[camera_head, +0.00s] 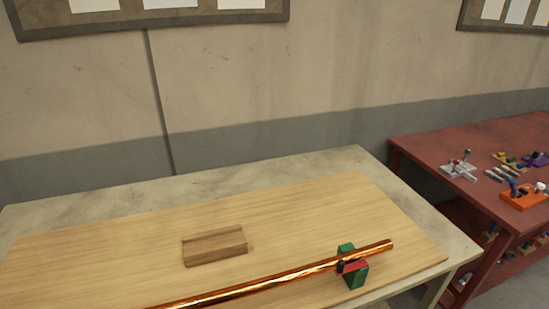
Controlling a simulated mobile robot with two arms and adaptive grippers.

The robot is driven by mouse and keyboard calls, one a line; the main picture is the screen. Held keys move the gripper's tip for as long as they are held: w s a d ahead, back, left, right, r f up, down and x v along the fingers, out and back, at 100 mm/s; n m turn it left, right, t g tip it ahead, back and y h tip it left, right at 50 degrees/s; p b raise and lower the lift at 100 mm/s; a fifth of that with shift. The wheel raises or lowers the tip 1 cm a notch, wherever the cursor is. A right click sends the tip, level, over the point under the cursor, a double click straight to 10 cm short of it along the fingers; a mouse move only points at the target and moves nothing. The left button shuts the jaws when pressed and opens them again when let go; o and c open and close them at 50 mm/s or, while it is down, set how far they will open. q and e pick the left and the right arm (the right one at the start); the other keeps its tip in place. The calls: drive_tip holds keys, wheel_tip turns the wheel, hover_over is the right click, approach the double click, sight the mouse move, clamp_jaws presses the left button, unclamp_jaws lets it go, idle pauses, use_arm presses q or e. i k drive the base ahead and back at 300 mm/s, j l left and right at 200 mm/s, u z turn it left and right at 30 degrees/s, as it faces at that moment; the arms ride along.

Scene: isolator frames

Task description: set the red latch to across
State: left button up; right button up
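The red latch (355,266) is a small red bar on a green block (355,279), at the right part of the wooden board. A dark knob or pivot (341,267) shows at its left end. A shiny copper rod (290,276) runs from the bottom edge up to the right and passes at the green block, behind the red latch. The latch looks roughly level and lies in front of the rod; its exact setting is hard to tell at this size. Neither of my grippers is in view.
A wooden block with a step or groove (215,252) sits left of the latch on the light wooden board (120,255). The board lies on a pale table (330,165). A red table (440,145) with several small fixtures stands at the right. The board's left side is clear.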

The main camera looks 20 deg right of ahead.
sight(341, 269)
drive_tip(key=z, duration=1.15)
